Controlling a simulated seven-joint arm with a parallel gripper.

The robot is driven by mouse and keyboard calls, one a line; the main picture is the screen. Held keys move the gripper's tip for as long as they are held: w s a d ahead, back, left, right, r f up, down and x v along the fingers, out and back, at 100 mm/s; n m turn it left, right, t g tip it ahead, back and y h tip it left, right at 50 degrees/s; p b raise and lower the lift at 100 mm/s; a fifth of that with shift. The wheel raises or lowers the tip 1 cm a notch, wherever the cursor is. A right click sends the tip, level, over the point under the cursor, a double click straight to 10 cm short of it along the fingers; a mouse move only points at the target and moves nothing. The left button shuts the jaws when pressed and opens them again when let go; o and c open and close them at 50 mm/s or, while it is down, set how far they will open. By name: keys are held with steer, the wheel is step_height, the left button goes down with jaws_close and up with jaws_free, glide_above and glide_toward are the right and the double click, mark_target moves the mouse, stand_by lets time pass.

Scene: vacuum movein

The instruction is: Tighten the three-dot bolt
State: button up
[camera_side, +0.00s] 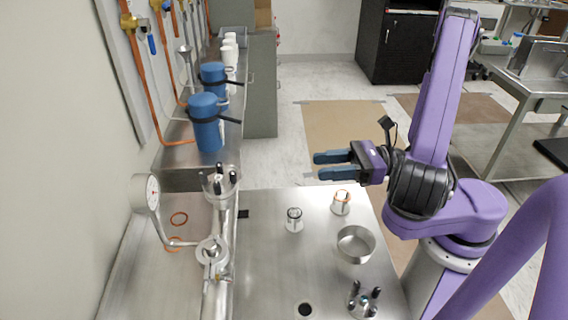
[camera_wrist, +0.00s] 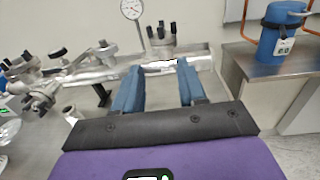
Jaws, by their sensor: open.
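A flange with several upright black bolts (camera_side: 218,183) stands on the steel pipe assembly at the left of the table. The bolts also show in the wrist view (camera_wrist: 160,36), beyond my fingertips. Dot markings are too small to read, so I cannot tell which bolt is the three-dot one. My gripper (camera_side: 321,166) is open and empty, with its blue fingers level and pointing left. It is in the air, to the right of the flange and well apart from it. In the wrist view my two fingers (camera_wrist: 159,66) are spread, with the flange behind the gap between them.
A dial gauge (camera_side: 149,193) stands beside the pipe. A steel bowl (camera_side: 356,246), two small cylindrical fittings (camera_side: 294,220) (camera_side: 341,203) and another part with black bolts (camera_side: 363,301) stand on the table. Blue canisters (camera_side: 206,125) stand behind.

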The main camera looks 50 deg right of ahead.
steer(key=w+d+n+g+y, duration=0.4)
steer(key=w+n+g, duration=0.1)
steer(key=w+g, duration=0.25)
steer(key=n, duration=0.1)
glide_toward(233, 176)
steer(key=x, duration=0.7)
steer(key=shift+w+g, duration=0.35)
steer(key=shift+g, duration=0.1)
steer(key=shift+r, duration=0.1)
jaws_close()
